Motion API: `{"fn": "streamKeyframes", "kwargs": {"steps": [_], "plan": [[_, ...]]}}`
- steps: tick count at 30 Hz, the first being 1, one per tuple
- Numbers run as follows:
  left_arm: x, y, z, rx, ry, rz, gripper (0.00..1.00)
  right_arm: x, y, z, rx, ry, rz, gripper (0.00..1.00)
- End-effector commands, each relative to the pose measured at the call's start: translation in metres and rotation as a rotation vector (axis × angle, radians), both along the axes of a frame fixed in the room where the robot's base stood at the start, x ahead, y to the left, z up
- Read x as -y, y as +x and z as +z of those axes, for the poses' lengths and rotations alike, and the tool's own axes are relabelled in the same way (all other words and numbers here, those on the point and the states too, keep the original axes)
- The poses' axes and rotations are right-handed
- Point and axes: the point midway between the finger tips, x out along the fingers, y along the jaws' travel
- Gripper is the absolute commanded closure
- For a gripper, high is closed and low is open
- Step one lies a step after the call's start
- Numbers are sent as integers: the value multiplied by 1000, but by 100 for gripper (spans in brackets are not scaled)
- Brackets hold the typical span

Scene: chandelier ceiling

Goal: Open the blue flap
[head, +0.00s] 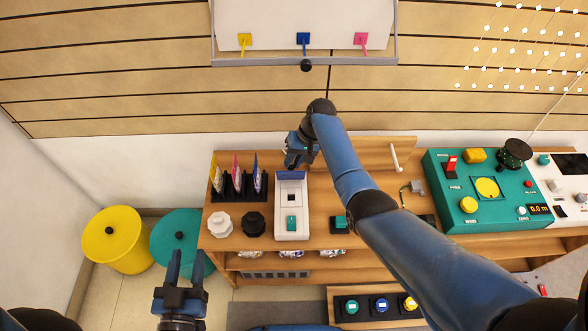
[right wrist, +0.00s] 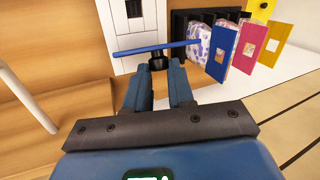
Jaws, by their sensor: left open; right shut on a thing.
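A white box (head: 291,220) stands on the wooden bench, with a dark opening and a teal button on its top. The blue flap (head: 291,176) is at its far end and shows as a short blue band. In the right wrist view the blue flap (right wrist: 135,51) is seen nearly edge-on, as a thin blue bar. My right gripper (right wrist: 157,75) is shut on a black knob (right wrist: 157,62) beside the flap. In the head view my right gripper (head: 297,158) is just behind the box. My left gripper (head: 186,270) is open and empty, low in front of the bench.
A black rack (head: 238,196) with yellow, pink and blue cards stands left of the box. White (head: 219,224) and black (head: 253,224) knobs are in front of the rack. A teal button block (head: 340,223) and an upright white handle (head: 396,157) are to the right. A teal console (head: 470,215) stands further right.

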Motion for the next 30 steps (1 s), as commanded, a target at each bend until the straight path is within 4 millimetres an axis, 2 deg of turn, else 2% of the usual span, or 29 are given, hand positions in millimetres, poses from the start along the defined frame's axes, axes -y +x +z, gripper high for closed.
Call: {"fn": "streamKeyframes", "kwargs": {"steps": [1,3,8,21,30], "plan": [[0,0,-11,0,0,0,57,0,4,-4,-24,0,-1,100],[0,0,-18,0,0,0,57,0,7,-4,-58,-1,0,100],[0,0,-36,0,0,0,57,0,16,-6,-49,0,-1,100],[0,0,-98,0,0,0,57,1,46,-10,-42,-1,-2,100],[0,0,-117,0,0,0,57,1,56,-11,-45,-3,-2,100]]}}
